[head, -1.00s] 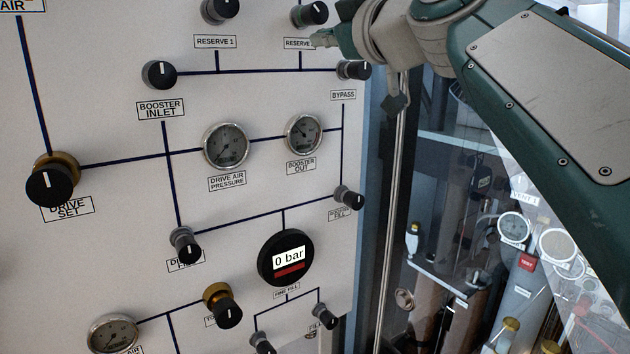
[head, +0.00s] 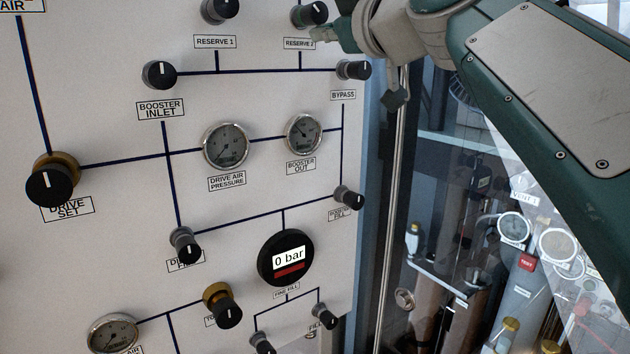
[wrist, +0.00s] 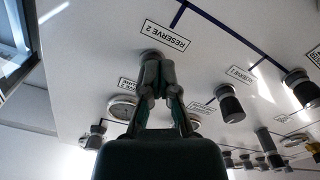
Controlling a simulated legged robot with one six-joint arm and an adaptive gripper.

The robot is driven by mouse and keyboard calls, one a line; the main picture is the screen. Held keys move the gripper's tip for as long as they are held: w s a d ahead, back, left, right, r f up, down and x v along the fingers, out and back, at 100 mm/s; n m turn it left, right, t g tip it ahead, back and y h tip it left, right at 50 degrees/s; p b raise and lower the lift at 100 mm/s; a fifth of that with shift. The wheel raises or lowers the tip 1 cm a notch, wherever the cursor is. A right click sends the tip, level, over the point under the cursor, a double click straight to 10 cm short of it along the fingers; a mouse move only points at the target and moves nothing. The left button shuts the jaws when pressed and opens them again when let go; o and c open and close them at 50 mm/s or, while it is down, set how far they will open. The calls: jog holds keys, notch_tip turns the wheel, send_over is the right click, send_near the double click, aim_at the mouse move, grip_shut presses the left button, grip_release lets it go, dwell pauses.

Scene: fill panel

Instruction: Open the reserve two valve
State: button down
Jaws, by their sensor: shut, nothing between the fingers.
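The reserve two valve knob (head: 309,14) is a black knob with a white mark, at the top of the panel above the RESERVE 2 label (head: 299,43). My gripper (head: 318,34) is just in front of the panel at the knob's lower right. In the wrist view my gripper (wrist: 157,83) has its fingers together and empty, below the upside-down RESERVE 2 label (wrist: 166,36). The fingers hide most of the knob there, and I cannot tell whether they touch it.
The RESERVE 1 knob (head: 220,10) is to the left. The BYPASS knob (head: 353,70) lies just below my wrist. A vertical metal rod (head: 391,200) runs down beside the panel's right edge. The display (head: 286,258) reads 0 bar.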

jog(key=shift+w+d+r, duration=0.25)
jog(key=shift+w+d, duration=0.05)
jog(key=shift+d, duration=0.1)
dwell(0.3)
jog(key=shift+w+d+r, duration=0.15)
jog(key=shift+d+r, duration=0.15)
jog(key=shift+r, duration=0.05)
dwell(0.3)
jog(key=shift+d, duration=0.1)
jog(key=v, duration=0.6)
jog(key=shift+w+d+f, duration=0.2)
jog(key=shift+f, duration=0.1)
jog(key=shift+w+a+f, duration=0.2)
jog(key=shift+w+a, duration=0.45)
jog(key=shift+a, duration=0.25)
jog(key=shift+w+a+f, duration=0.2)
jog(key=shift+w+a, duration=0.4)
jog(key=shift+a, duration=0.3)
jog(key=shift+w+a+f, duration=0.2)
jog(key=shift+w+a, duration=0.45)
jog(key=shift+a, duration=0.2)
